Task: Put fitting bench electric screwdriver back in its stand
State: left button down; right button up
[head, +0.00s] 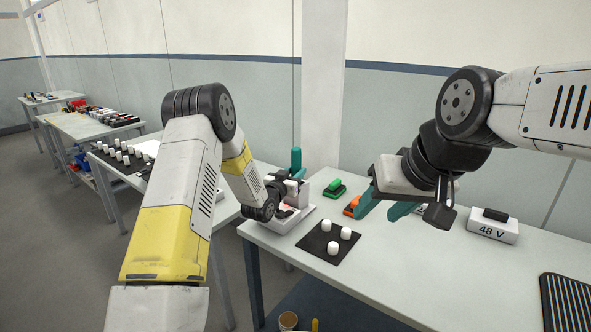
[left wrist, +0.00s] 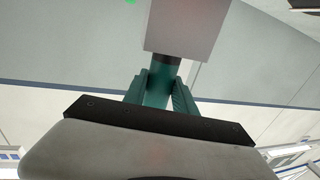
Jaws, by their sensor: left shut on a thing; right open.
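The electric screwdriver appears as a teal upright piece (head: 296,158) at the back left of the bench in the head view. Its lower part is hidden behind my left arm. I cannot tell whether the screwdriver is seated in the stand. My right gripper (head: 385,208) is open and empty above the bench.
A black mat with white cylinders (head: 333,248) lies in front of the stand. Green (head: 335,186) and orange (head: 352,207) items lie behind it. A 48 V box (head: 493,228) and a black ribbed mat (head: 567,303) are to the right.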

pick_arm(q)
jog(key=shift+f, duration=0.6)
jog(key=c, duration=0.9)
grip_release()
jog(key=shift+f, duration=0.1)
jog(key=v, duration=0.7)
jog(key=shift+s+a, duration=0.2)
jog(key=shift+s, duration=0.15)
